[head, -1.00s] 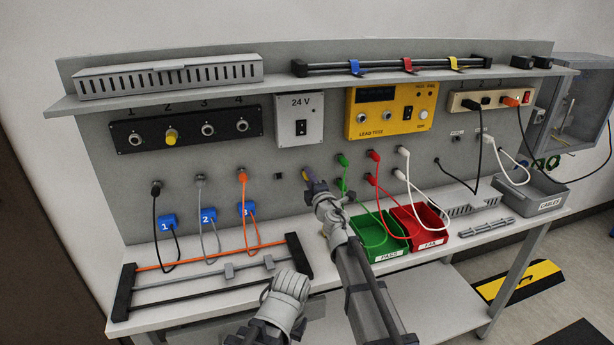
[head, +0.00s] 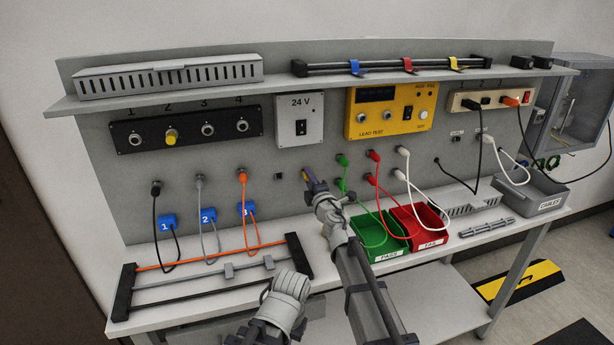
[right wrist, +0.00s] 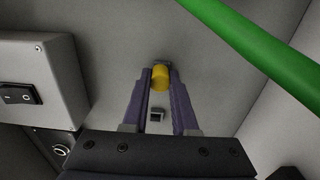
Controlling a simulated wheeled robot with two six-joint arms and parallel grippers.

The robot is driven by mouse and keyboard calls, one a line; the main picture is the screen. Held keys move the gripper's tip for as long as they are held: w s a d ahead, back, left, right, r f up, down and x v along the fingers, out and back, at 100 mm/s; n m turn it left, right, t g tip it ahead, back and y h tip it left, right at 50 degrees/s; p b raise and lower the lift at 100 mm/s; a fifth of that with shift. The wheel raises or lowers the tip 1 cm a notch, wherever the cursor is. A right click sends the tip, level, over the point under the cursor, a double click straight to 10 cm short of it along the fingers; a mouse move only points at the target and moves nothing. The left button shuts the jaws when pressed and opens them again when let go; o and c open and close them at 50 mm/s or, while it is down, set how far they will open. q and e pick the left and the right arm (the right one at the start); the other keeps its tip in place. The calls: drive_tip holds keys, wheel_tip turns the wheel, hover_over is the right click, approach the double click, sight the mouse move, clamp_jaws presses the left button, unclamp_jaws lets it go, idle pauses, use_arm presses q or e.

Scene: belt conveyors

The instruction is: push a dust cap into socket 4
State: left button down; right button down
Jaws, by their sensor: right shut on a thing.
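The black connector panel (head: 188,128) on the back wall has round sockets numbered 1 to 4. Socket 4 (head: 242,125) is at its right end and shows no cap. A yellow dust cap (head: 171,137) sits on socket 2. My right gripper (head: 311,180) is below and right of the panel, in front of the back wall, well away from socket 4. In the right wrist view its purple fingers (right wrist: 160,85) are shut on another yellow dust cap (right wrist: 160,77). My left gripper's fingers are not visible.
A 24 V switch box (head: 299,121) and a yellow lead tester (head: 391,111) flank the wall above my right gripper. Plugged leads, including a green one (head: 343,160), hang close to its right. Green (head: 383,253) and red (head: 438,240) bins stand below. A shelf (head: 290,88) overhangs the panel.

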drive_tip(key=shift+s, duration=0.1)
drive_tip(key=shift+v, duration=2.4)
